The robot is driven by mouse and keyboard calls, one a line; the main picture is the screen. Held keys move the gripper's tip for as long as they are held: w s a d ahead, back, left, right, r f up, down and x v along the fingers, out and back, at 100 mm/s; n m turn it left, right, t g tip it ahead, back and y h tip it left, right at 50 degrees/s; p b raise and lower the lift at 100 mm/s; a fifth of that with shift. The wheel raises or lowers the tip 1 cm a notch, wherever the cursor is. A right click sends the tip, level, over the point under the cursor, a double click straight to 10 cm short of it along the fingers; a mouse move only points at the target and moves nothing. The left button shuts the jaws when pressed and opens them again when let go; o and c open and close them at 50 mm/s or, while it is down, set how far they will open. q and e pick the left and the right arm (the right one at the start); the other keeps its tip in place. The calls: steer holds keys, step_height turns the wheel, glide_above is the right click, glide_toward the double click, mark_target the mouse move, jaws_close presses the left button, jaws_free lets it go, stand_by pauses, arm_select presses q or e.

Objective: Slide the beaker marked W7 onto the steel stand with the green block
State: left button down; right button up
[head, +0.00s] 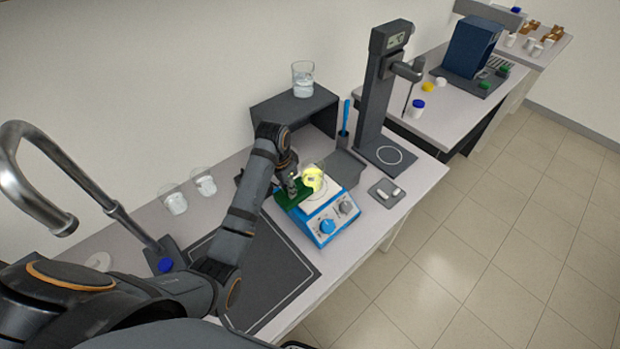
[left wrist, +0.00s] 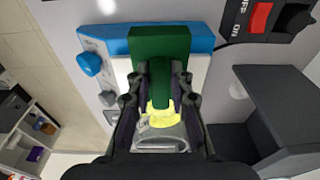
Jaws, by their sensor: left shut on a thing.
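My left gripper (head: 292,186) is shut on the green block (head: 284,199), its fingers closed on the narrow part of it in the left wrist view (left wrist: 159,78). The block is beside a clear beaker with yellow contents (head: 314,180), over the white top of a blue hotplate (head: 325,222). The beaker also shows in the left wrist view (left wrist: 162,135), partly hidden by the fingers. I cannot read a W7 mark, nor tell whether block and beaker touch. A grey metal block-like stand (head: 345,168) stands just right of the hotplate. My right gripper is out of view.
A dark grey shelf (head: 290,108) carries another beaker (head: 302,80) behind. A tall grey column device (head: 378,95) stands to the right. Two beakers (head: 174,201) (head: 204,182) stand at the left, near a dark mat (head: 270,270). A small tray (head: 384,193) lies right.

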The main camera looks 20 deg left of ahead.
mark_target(304, 178)
arm_select(q)
steer(key=shift+w+d, duration=0.15)
stand_by(0.3)
steer(key=shift+w+d, duration=0.35)
steer(key=shift+w, duration=0.25)
steer(key=shift+w+d, duration=0.35)
steer(key=shift+w, duration=0.25)
steer(key=shift+w+d+f+b, duration=0.1)
steer(key=shift+w+d+b, duration=0.2)
steer(key=shift+w, duration=0.3)
steer(key=shift+w+d+f+b, duration=0.15)
steer(key=shift+w+d, duration=0.15)
steer(key=shift+w, duration=0.25)
steer(key=shift+w+d+r, duration=0.1)
steer(key=shift+w+d+b, duration=0.2)
steer(key=shift+w+d, duration=0.1)
steer(key=shift+w, duration=0.2)
steer(key=shift+w+d+b, duration=0.15)
steer(key=shift+w+d, duration=0.15)
steer(key=shift+w, duration=0.2)
steer(key=shift+w+d+b, duration=0.25)
steer(key=shift+w+d, duration=0.05)
steer(key=shift+w, duration=0.25)
steer(key=shift+w+d+b, duration=0.25)
steer(key=shift+w+d, duration=0.05)
steer(key=shift+w, duration=0.2)
steer(key=shift+w, duration=0.1)
